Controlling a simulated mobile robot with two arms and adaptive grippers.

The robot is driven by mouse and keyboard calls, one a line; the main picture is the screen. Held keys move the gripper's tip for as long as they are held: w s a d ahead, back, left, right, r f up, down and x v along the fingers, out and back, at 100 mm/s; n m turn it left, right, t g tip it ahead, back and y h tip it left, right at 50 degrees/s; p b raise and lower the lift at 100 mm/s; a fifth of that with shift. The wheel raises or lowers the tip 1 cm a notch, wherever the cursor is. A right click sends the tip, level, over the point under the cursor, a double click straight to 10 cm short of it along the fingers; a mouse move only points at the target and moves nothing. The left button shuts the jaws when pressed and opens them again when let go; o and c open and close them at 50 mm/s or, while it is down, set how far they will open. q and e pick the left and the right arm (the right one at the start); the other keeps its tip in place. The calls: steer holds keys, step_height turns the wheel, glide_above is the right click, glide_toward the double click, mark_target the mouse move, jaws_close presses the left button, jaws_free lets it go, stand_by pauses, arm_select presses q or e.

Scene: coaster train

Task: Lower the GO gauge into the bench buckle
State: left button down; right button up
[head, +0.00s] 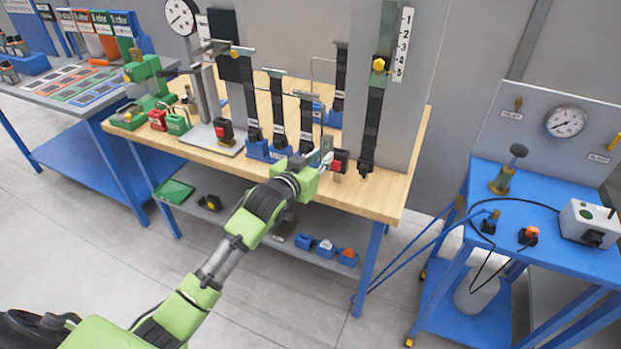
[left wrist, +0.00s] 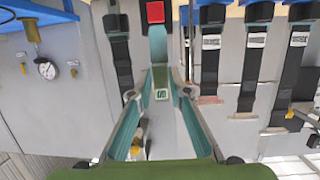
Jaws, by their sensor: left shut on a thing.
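The bench buckle (head: 341,163), black with a red button, stands at the front right of the wooden bench. Its red button (left wrist: 155,12) shows at the top of the left wrist view. My left gripper (head: 318,163) is at the bench's front edge, just left of the buckle. In the left wrist view the gripper (left wrist: 161,84) is shut on the GO gauge (left wrist: 161,94), a teal-green piece with a pale label. The gauge's far end points toward the red button. Whether it touches or enters the buckle cannot be told. My right gripper is out of view.
Black belts (head: 278,112) hang in blue stands behind the gripper. A belt on a grey panel (head: 375,120) stands close behind the buckle. Another red-buttoned buckle (head: 224,129) is left. A blue cart (head: 550,215) stands right of the wooden bench (head: 395,205).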

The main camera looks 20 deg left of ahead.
mark_target(328, 144)
arm_select(q)
steer(key=w+r, duration=0.1)
steer(key=w+d+r, duration=0.1)
steer(key=shift+w+r+n+y, duration=0.25)
steer(key=shift+w+n+y, duration=0.05)
steer(key=shift+w+y, duration=0.1)
steer(key=shift+r, duration=0.1)
steer(key=shift+w+b, duration=0.6)
steer(key=shift+w, duration=2.25)
steer(key=shift+w+f, duration=0.1)
steer(key=shift+f, duration=0.35)
steer(key=shift+d+p, duration=0.1)
steer(key=shift+p, duration=0.35)
